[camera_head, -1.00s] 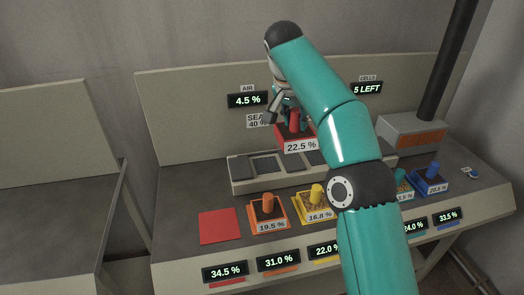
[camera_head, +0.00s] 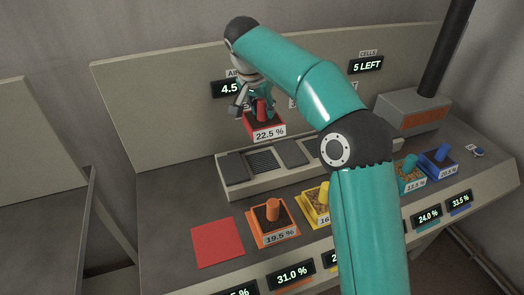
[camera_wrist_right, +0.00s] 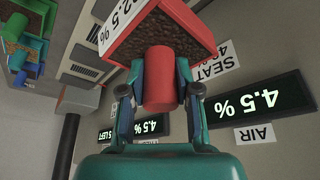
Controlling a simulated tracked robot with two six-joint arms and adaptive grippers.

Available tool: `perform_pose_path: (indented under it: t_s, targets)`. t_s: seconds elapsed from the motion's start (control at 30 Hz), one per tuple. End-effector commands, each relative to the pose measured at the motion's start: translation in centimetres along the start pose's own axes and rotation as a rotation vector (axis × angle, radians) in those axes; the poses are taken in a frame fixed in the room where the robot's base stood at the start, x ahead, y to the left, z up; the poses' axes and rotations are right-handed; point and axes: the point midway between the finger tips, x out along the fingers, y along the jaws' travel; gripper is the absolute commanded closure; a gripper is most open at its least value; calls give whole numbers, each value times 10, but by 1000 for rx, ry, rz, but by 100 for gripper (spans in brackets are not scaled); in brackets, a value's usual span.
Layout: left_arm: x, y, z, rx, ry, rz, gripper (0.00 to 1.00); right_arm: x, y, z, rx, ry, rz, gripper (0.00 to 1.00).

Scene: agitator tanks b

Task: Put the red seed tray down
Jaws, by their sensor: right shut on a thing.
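The red seed tray (camera_head: 267,130), labelled 22.5 %, hangs from my right gripper (camera_head: 253,105) above the left end of the grey slotted unit. In the right wrist view my right gripper (camera_wrist_right: 160,95) is shut on the tray's red upright handle (camera_wrist_right: 160,78). The tray (camera_wrist_right: 122,32) is filled with dark soil and shows apart from any surface. A flat red square (camera_head: 217,242) lies empty on the bench at the left. My left gripper is not in view.
An orange tray (camera_head: 271,222) stands right of the red square, then a yellow tray (camera_head: 315,204). Teal (camera_head: 409,174) and blue (camera_head: 438,160) trays stand further right. The slotted unit (camera_head: 236,180) lies behind them. My right arm hides part of the bench.

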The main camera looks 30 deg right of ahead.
Motion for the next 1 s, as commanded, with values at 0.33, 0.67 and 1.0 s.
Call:
perform_pose_path:
  t_s: [0.33,0.67,1.0]
  targets:
    - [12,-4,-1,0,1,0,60,71,1,29,0,-1,2,100]
    - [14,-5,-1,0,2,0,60,97,0,40,-1,-1,1,100]
    - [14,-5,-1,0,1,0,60,114,-1,47,0,1,-2,100]
